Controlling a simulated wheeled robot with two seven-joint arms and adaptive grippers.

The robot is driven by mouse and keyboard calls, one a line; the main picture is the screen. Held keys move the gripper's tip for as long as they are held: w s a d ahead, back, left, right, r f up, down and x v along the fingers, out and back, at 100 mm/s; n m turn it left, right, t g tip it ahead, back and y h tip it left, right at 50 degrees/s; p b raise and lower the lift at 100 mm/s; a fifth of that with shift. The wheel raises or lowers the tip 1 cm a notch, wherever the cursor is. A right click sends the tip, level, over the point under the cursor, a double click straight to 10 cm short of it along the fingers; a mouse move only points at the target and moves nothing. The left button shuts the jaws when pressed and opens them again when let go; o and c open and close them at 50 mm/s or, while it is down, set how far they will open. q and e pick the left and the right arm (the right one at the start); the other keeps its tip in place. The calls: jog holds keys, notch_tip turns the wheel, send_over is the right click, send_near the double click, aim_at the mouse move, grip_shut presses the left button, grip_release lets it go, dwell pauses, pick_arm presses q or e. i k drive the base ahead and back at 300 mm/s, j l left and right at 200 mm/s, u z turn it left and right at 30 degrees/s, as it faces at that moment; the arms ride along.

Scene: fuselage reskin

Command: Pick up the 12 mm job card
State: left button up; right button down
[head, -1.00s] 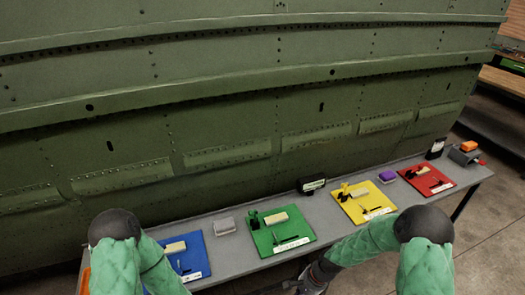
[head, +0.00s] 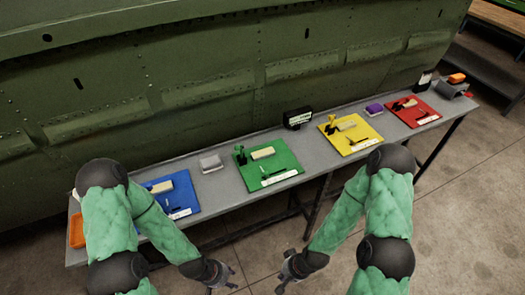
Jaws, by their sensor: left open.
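White cards or labels lie along the front edges of the coloured mats: on the blue mat (head: 152,207), the green mat (head: 246,178), the yellow mat (head: 341,141) and the red mat (head: 402,117). Their print is too small to read, so I cannot tell which is the 12 mm job card. A black upright sign (head: 298,118) with a pale face stands behind the green and yellow mats. My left gripper (head: 224,284) is open and empty, low in front of the table. My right gripper (head: 283,282) is also low in front, its jaws unclear.
The grey table (head: 219,186) runs along the green fuselage panel (head: 200,60). The floor in front is clear.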

aim_at(428, 74)
jog(key=z, duration=1.55)
jog(key=i+l+z, duration=0.15)
jog(key=i+z, duration=0.5)
jog(key=i, duration=2.55)
jog(key=i+l+u, duration=0.15)
jog(key=i, duration=1.05)
jog(key=i+u, duration=0.15)
jog(key=u, duration=1.9)
